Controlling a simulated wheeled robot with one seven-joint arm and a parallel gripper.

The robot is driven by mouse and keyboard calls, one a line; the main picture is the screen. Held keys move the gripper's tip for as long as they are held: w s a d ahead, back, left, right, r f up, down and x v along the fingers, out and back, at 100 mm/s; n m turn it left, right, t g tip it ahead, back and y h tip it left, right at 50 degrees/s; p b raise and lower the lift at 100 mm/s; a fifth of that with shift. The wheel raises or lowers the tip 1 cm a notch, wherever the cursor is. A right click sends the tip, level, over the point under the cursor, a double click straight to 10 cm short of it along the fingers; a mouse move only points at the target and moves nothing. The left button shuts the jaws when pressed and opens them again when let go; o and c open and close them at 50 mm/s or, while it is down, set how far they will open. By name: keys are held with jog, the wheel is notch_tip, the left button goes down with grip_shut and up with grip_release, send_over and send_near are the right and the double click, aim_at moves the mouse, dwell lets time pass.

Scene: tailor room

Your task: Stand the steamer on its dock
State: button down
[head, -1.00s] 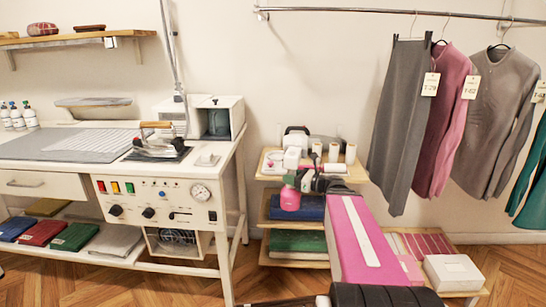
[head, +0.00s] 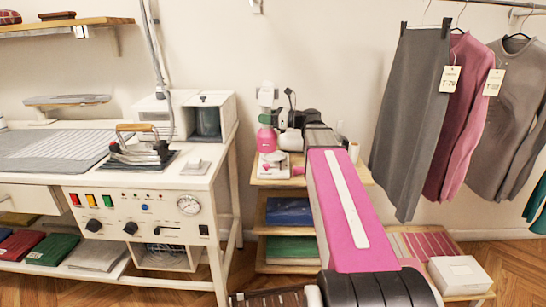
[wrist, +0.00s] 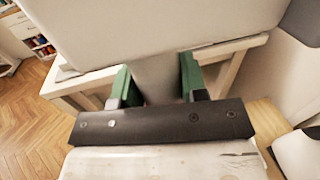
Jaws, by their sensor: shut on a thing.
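The steamer, with a pink tank (head: 266,141) below and a pale head (head: 266,95) above, is upright above the left part of the upper wooden shelf. My gripper (head: 267,117) has green fingers shut on its middle. In the wrist view the green fingers (wrist: 157,82) close on a pale grey part between them, and a large pale shape fills the top. A small white and pink item (head: 273,163) lies on the shelf below the steamer. A white object with a black top (head: 290,140) stands to the right. I cannot tell which is the dock.
The upper shelf (head: 268,182) also holds a white spool (head: 353,152); my arm hides much of it. The white workbench (head: 205,178) with an iron (head: 140,150) stands left. Hanging garments (head: 410,115) are on the right. Folded cloths lie on lower shelves.

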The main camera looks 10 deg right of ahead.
jog(key=shift+w+a+r, duration=0.2)
jog(key=shift+w+r, duration=0.35)
jog(key=shift+r, duration=0.05)
jog(key=shift+w+d, duration=0.1)
jog(key=shift+w, duration=0.25)
jog(key=w+d+f, duration=0.5)
jog(key=w+f, duration=0.4)
jog(key=f, duration=0.1)
jog(key=shift+w+f, duration=0.35)
jog(key=shift+f, duration=0.15)
jog(key=c, duration=0.7)
grip_release()
jog(key=shift+o, duration=0.2)
jog(key=v, duration=1.2)
